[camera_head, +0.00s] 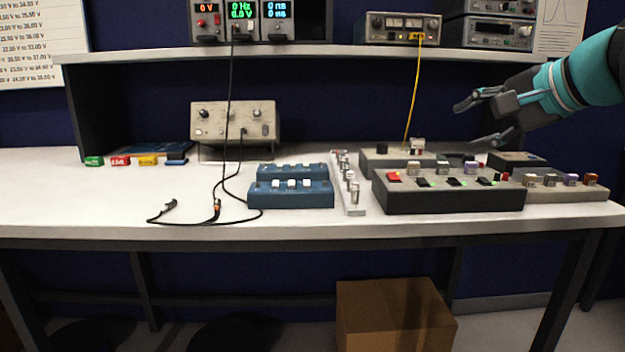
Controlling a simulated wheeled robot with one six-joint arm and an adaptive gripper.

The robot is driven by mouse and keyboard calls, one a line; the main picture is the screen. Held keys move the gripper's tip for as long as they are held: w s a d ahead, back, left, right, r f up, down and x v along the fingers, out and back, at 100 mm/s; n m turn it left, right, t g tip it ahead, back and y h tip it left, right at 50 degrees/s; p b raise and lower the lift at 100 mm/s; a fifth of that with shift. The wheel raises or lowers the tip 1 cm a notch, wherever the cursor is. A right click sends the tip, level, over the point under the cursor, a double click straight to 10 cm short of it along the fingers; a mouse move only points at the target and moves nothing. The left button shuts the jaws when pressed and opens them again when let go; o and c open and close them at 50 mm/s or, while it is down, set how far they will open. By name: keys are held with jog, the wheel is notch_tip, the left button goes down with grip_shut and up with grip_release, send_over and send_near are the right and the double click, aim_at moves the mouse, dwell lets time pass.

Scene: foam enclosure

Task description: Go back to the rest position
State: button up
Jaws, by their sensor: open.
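My gripper (466,122) is at the upper right, on the end of my teal and black arm. Its dark fingers are spread apart and point left, with nothing between them. It hangs above the grey control boxes at the right of the bench. The lower finger is close above the boxes in the picture; I cannot tell whether it touches anything.
The white bench (80,200) holds a dark control box (450,198), a blue switch box (290,192), a white strip (347,182) and a beige instrument (235,122). A yellow cable (414,90) hangs from the shelf (300,52). Bench space at front left is clear.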

jog(key=s+a+f+n+g+h, duration=0.1)
jog(key=s+a+f+n+g, duration=0.1)
jog(key=s+f, duration=0.4)
jog(key=s+a+f+n+g+h, duration=0.2)
jog(key=s+a+f+n, duration=0.2)
jog(key=f, duration=1.3)
jog(key=s+a+f+n+g+h, duration=0.1)
jog(key=s+a+f+n+h, duration=0.1)
jog(key=s+f+n, duration=0.3)
jog(key=s+a+f, duration=0.1)
jog(key=s+f, duration=0.3)
jog(key=f, duration=0.2)
jog(key=shift+a+f+g, duration=0.2)
jog(key=shift+f+g, duration=0.15)
jog(key=shift+g, duration=0.05)
